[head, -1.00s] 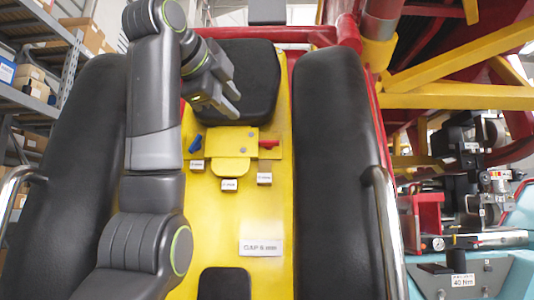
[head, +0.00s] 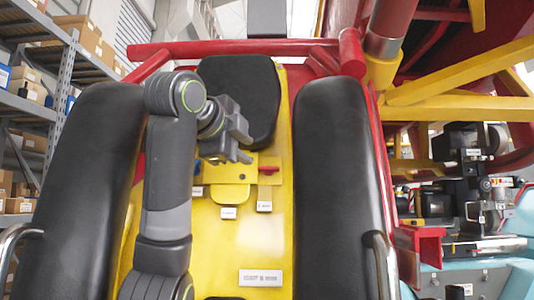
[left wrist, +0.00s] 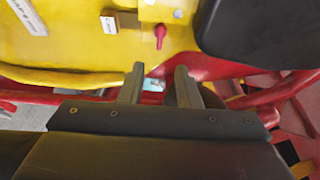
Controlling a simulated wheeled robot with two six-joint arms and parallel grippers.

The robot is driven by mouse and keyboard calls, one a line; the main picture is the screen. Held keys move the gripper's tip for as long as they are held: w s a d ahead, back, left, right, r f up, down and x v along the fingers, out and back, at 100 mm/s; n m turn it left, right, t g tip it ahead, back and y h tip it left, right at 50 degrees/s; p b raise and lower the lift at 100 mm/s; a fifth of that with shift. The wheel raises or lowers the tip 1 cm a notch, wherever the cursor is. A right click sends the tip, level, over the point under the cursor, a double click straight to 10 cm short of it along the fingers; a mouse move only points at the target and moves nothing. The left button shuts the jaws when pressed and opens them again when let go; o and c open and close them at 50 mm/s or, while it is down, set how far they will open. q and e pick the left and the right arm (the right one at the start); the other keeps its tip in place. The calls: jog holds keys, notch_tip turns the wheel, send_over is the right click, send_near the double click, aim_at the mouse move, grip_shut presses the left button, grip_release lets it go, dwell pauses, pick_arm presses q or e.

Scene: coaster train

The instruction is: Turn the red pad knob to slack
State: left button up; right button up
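The red pad knob (head: 268,169) sits on the right end of the yellow bracket (head: 236,176), below the black headrest. It also shows in the left wrist view (left wrist: 159,35), above the fingers, its lever pointing roughly up and down there. My left gripper (head: 246,150) is just above and left of the knob, apart from it. In the left wrist view its two fingers (left wrist: 160,84) are spread with nothing between them. Small labelled blocks stand below the bracket, one (head: 264,207) under the red knob. Their writing is too small to read. My right gripper is not in view.
Black side pads (head: 335,170) flank the yellow seat back, and the black headrest (head: 245,90) is close above my gripper. A labelled plate (head: 260,278) lies lower on the seat. Red and yellow beams and a workbench with equipment stand to the right.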

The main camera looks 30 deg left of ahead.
aim_at(269, 168)
pick_arm(q)
jog(key=shift+p+x, duration=2.6)
jog(key=shift+x, duration=3.4)
grip_shut()
